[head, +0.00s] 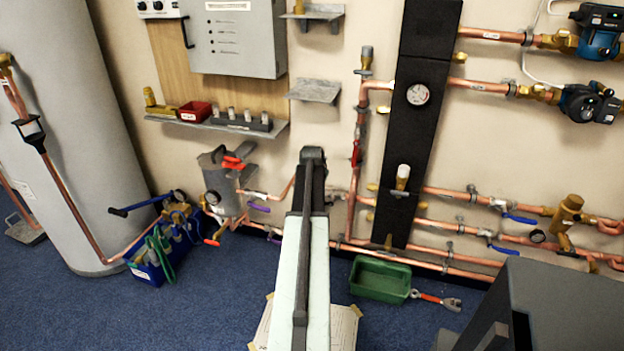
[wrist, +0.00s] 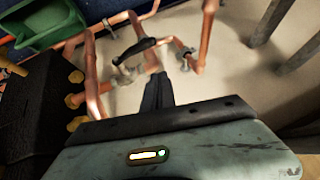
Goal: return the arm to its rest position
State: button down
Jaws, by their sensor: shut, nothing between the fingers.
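My gripper (wrist: 157,88) shows in the wrist view as dark fingers shut together, with nothing between them. Copper pipes and a dark-handled valve (wrist: 138,48) lie beyond the fingertips; I cannot tell how close they are. In the head view my arm (head: 305,255) reaches straight out from the bottom middle toward the wall. Its far dark end stands in front of the wall, between the grey metal vessel (head: 222,185) and the black panel (head: 425,125). I cannot make out the fingers in the head view.
Copper pipes (head: 440,262) run low along the wall. A green tray (head: 380,278) and a red-handled tool (head: 437,298) lie on the floor at right. A blue tool tote (head: 150,272) and grey cylinder (head: 75,130) stand left. Blue carpet (head: 175,320) is clear at front left.

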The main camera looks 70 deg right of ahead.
jog(key=v, duration=0.1)
jog(key=p+v, duration=0.1)
jog(key=v, duration=0.1)
jog(key=shift+w+a+r, duration=0.3)
jog(key=shift+r, duration=0.05)
